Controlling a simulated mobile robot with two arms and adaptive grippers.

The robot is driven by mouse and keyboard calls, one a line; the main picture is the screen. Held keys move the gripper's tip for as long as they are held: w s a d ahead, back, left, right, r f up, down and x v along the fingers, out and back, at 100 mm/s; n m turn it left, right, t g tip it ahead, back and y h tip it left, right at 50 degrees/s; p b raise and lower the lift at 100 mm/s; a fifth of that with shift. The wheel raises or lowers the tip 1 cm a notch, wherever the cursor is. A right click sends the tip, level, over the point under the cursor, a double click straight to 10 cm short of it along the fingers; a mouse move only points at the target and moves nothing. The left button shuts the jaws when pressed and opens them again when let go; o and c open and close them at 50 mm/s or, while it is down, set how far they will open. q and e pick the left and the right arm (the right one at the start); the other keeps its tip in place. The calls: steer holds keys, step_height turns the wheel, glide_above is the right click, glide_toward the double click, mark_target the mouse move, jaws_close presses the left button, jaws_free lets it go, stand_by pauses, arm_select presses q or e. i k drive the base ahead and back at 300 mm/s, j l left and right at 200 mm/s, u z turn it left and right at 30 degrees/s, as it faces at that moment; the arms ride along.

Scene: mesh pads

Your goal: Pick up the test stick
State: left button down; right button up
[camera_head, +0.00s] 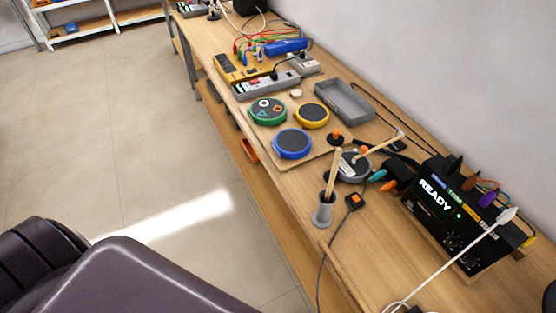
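I cannot tell for sure which one is the test stick; neither is held. Neither of my grippers shows in this view.
On the wooden bench (300,200) are a black box reading READY (437,200), a white rod-like thing (465,252), and green (268,111), yellow (311,115) and blue (292,144) round pads. A grey tray (345,100) lies behind. Cables run near the cup. The floor (130,140) at left is clear.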

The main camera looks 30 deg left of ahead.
mark_target(338, 152)
steer(key=i+j+u, duration=0.1)
steer(key=u, duration=0.15)
steer(key=j+z, duration=0.35)
steer(key=j, duration=0.8)
steer(key=k, duration=0.05)
